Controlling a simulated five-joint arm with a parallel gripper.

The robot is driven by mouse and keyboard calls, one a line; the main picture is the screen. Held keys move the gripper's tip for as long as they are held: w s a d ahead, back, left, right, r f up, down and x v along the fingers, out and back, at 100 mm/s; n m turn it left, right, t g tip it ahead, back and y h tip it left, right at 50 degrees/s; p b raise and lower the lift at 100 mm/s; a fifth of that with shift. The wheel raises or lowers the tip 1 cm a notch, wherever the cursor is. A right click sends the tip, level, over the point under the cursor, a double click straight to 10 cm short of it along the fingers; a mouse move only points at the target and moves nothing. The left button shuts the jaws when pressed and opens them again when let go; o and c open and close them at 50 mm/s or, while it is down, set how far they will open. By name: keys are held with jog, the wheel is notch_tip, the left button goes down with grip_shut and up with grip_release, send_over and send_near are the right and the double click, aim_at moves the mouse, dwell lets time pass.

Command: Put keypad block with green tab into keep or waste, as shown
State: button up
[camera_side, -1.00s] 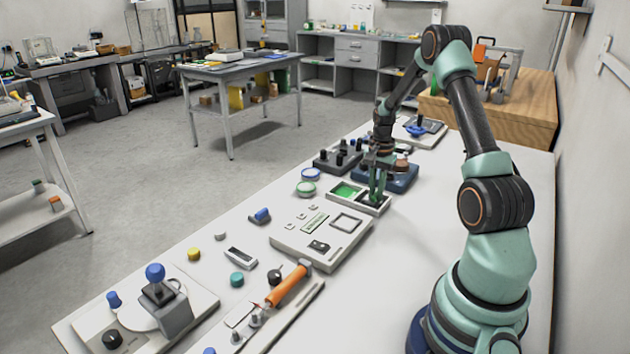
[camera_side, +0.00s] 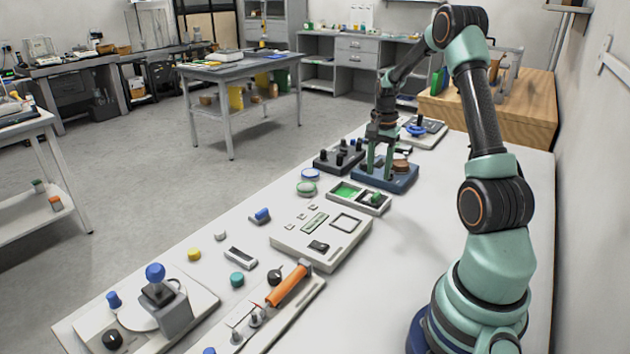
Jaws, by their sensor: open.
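A small dark block with a green tab (camera_side: 376,198) lies in the right compartment of a two-part tray (camera_side: 357,206). The tray's left compartment has a bright green floor (camera_side: 345,191) and looks empty. My gripper (camera_side: 378,174) is open and empty, its fingers pointing down above and behind the tray, apart from the block. A pale panel (camera_side: 290,243) in front of the tray bears a small greenish display (camera_side: 315,222), a square frame (camera_side: 346,222) and a dark switch-like part (camera_side: 319,246). The block's keys are too small to make out.
A blue base with brown discs (camera_side: 400,180) stands close behind the tray. An orange-handled tool (camera_side: 289,286) lies in front. The table right of the tray is clear.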

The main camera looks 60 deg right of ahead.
jog(key=w+a+r+n+t+h, duration=0.1)
jog(key=w+a+r+n+t, duration=0.15)
jog(key=a+r+n, duration=0.9)
jog(key=s+a+r+n+t, duration=0.1)
jog(key=s+a+r+n, duration=0.1)
jog(key=a, duration=0.9)
jog(key=s+a+r+n+t+y, duration=0.1)
jog(key=s+a+n, duration=0.3)
jog(key=a, duration=0.7)
jog(key=shift+r+t, duration=0.35)
jog(key=shift+t, duration=0.2)
